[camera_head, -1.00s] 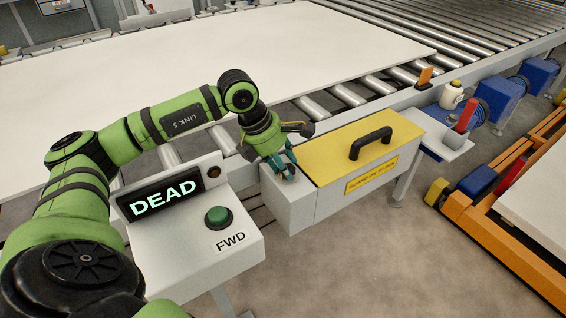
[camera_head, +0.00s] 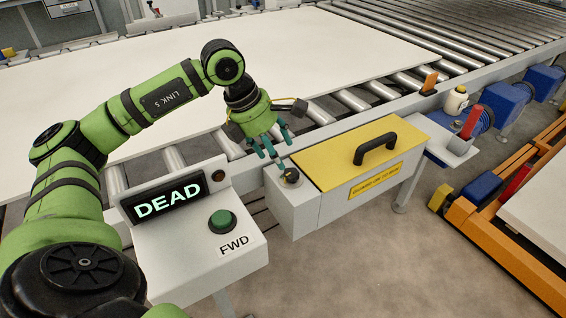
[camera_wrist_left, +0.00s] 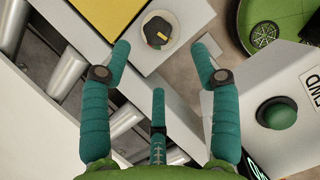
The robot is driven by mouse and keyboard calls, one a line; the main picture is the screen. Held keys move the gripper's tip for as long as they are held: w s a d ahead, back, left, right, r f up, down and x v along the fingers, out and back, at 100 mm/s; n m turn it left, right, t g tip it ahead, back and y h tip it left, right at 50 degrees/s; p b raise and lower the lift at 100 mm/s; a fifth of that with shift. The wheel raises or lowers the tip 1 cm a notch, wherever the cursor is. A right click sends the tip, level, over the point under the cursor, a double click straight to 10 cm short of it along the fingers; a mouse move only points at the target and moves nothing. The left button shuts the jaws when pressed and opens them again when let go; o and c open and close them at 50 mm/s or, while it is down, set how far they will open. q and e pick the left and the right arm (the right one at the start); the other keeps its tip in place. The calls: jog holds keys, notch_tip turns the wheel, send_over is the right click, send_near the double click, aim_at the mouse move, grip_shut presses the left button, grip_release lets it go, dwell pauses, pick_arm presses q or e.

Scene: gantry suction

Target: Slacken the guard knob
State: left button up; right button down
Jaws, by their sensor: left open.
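The guard knob (camera_head: 291,177) is a small dark round knob with a light pointer mark, on the grey box at the left end of the yellow guard (camera_head: 340,155). In the left wrist view the knob (camera_wrist_left: 158,30) shows fully, with a yellow mark across its dark top. My left gripper (camera_head: 277,160) is open and empty, just above and left of the knob, apart from it. In the left wrist view its teal fingers (camera_wrist_left: 165,60) are spread, with the knob beyond the tips. My right gripper is in neither view.
A control box with a "DEAD" display (camera_head: 168,199) and a green FWD button (camera_head: 222,220) stands left of the guard. The guard has a black handle (camera_head: 376,148). A white board (camera_head: 290,60) lies on the rollers behind. A small shelf holds a red-handled item (camera_head: 471,122).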

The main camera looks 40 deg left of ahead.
pick_arm(q)
jog(key=shift+v, duration=2.35)
